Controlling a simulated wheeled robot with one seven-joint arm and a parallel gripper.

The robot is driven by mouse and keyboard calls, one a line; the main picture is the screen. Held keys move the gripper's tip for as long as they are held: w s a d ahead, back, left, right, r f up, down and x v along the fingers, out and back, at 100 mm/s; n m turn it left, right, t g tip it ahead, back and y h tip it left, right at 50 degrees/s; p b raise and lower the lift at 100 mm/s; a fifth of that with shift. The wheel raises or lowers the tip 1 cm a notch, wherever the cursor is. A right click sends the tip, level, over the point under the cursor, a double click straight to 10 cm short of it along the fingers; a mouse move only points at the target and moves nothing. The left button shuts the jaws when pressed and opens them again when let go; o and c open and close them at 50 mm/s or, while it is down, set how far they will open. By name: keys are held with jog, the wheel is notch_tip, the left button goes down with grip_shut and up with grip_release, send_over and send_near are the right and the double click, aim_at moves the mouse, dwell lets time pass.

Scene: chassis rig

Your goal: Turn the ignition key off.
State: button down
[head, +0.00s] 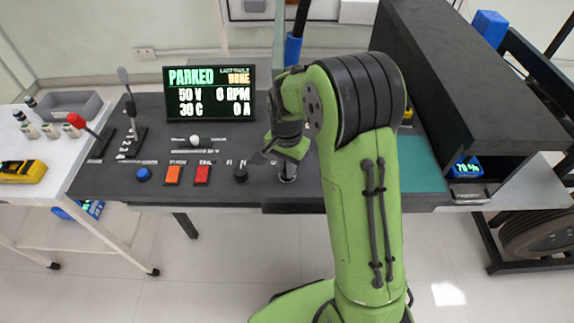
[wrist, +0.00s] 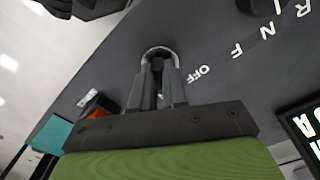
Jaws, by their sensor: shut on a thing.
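The ignition switch shows in the wrist view as a silver collar (wrist: 158,50) on the dark panel, with the label OFF (wrist: 202,72) beside it. My gripper (wrist: 159,80) is shut on the ignition key at this collar. The fingers cover most of the key, so I cannot tell which way it is turned. In the head view my gripper (head: 287,160) is low over the front of the panel, right of the dark knob, and a bit of the silver collar (head: 288,179) shows beneath it.
The display (head: 210,93) reads PARKED, 50 V, 0 RPM, 30 C, 0 A. Left of my gripper stand a dark knob (head: 240,171), a red button (head: 202,175), an orange button (head: 173,175) and a blue button (head: 143,174). Levers (head: 133,118) rise farther left. A dark shelf (head: 470,70) overhangs at the right.

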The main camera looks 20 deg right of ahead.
jog(key=shift+n, duration=0.4)
jog(key=n+p, duration=0.1)
jog(key=n, duration=0.4)
jog(key=shift+r+n+p, duration=0.1)
jog(key=shift+n+p, duration=0.2)
jog(key=shift+p, duration=0.05)
jog(key=n+p, duration=0.1)
jog(key=n, duration=0.4)
jog(key=shift+n, duration=0.4)
jog(key=c, duration=1.1)
grip_release()
jog(key=shift+c, duration=0.2)
notch_tip(320, 180, up, 16)
jog(key=p, duration=0.4)
jog(key=shift+f, duration=0.2)
